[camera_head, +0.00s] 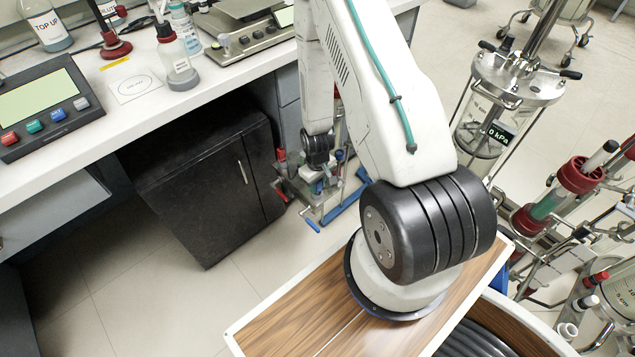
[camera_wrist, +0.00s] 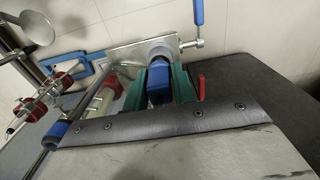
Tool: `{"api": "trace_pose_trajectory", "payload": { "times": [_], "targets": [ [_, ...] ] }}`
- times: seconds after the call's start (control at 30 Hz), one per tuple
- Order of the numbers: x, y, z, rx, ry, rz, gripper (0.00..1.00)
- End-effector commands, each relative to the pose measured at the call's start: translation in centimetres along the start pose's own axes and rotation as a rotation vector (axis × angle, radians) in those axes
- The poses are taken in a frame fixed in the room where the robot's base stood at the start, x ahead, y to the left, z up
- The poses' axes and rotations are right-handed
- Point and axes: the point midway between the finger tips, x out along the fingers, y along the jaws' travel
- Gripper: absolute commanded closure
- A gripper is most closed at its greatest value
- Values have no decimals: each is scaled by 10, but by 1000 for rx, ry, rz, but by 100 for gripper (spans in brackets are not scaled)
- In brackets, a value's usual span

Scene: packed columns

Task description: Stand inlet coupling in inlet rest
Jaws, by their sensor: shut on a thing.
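In the wrist view, my gripper (camera_wrist: 160,88) has its two green fingers on either side of a blue part (camera_wrist: 158,82), shut on it. This part seems to be the inlet coupling. A pale grey ring (camera_wrist: 158,50) shows just beyond the fingertips; I cannot tell whether it belongs to the held part or to a fitting. A metal plate (camera_wrist: 126,58) lies behind. In the head view, my gripper (camera_head: 318,186) is small and low beside the black cabinet, among clamps and metal parts. I cannot pick out the inlet rest with certainty.
A blue-handled valve (camera_wrist: 198,14) and a red lever (camera_wrist: 202,86) are close to the fingers. A column with red ends (camera_wrist: 104,95) stands to the left. The black cabinet (camera_head: 205,185) is beside my gripper. Glass columns (camera_head: 575,175) crowd the right; floor at lower left is clear.

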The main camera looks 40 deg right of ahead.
Motion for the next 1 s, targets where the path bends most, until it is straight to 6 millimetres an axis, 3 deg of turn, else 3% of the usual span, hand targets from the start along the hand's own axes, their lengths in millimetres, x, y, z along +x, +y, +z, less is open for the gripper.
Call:
{"api": "trace_pose_trajectory", "payload": {
  "times": [0.37, 0.4, 0.47, 0.77, 1.0],
  "targets": [
    [10, 0, 0, 0, 0, 0, 100],
    [9, 0, 0, 0, 0, 0, 63],
    [9, 0, 0, 0, 0, 0, 49],
    [7, 0, 0, 0, 1, 0, 49],
    [-23, 1, -1, 0, 4, 2, 49]
  ]
}}
